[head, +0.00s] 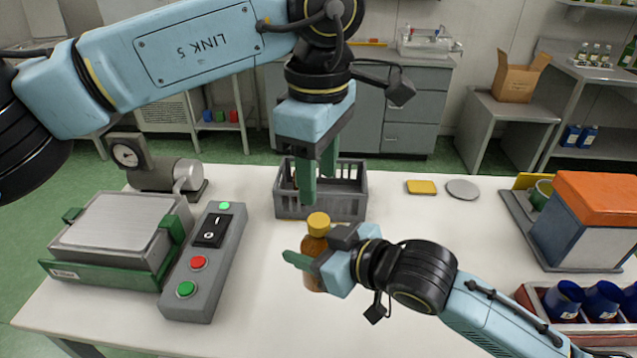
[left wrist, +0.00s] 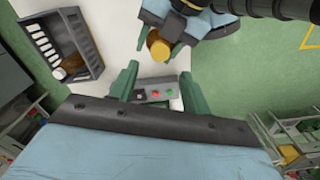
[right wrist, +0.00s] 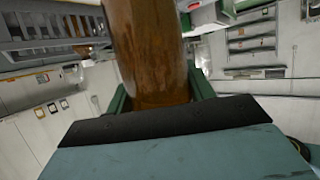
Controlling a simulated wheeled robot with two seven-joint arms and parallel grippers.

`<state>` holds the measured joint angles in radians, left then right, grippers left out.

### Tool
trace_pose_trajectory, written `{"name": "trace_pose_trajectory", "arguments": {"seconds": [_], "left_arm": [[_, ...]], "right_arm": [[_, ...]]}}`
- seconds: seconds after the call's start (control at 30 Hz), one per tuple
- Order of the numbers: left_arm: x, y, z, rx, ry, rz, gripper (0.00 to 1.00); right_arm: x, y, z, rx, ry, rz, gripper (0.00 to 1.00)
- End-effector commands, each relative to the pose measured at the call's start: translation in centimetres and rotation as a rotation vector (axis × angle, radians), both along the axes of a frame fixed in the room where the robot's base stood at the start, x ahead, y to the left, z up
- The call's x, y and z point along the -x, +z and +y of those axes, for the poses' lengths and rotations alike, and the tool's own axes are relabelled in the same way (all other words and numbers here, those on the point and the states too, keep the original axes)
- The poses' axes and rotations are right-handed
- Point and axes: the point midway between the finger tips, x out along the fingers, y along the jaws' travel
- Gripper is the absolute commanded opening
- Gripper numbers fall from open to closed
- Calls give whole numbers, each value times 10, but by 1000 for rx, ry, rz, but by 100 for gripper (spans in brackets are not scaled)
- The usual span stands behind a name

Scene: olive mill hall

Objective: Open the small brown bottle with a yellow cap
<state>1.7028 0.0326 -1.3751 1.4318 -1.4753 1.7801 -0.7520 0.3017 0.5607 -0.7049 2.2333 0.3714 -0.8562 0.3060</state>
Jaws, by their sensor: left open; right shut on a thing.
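The small brown bottle (head: 313,262) with a yellow cap (head: 318,222) is upright in the head view. My right gripper (head: 318,270) is shut around its body from the right; I cannot tell whether its base touches the table. The brown body (right wrist: 148,50) fills the middle of the right wrist view, between the green fingers. My left gripper (head: 317,180) points down, open and empty, above and apart from the cap. In the left wrist view the cap (left wrist: 158,48) shows just beyond the open fingers (left wrist: 158,82). The cap is on the bottle.
A grey crate (head: 292,206) stands behind the bottle; a white-capped brown bottle (left wrist: 66,70) is in it. A button box (head: 205,270) and scale (head: 115,235) are left. An orange-topped machine (head: 590,225) and bottle rack (head: 555,325) are right.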

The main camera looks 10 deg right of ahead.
Motion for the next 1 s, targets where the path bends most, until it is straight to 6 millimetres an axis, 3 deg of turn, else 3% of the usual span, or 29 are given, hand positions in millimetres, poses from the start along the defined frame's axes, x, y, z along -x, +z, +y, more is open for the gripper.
{"name": "trace_pose_trajectory", "arguments": {"seconds": [0.17,0.53,0.93,1.0], "left_arm": [[0,-15,0,-2,-29,5,47],[0,-67,0,-1,-26,2,47],[-1,-77,0,-1,-26,1,47],[-1,-77,0,-1,-26,1,41]], "right_arm": [[0,1,0,-2,0,-4,0],[0,1,0,-2,0,-4,0],[0,1,0,-2,0,-4,0],[0,1,0,-2,0,-4,0]]}}
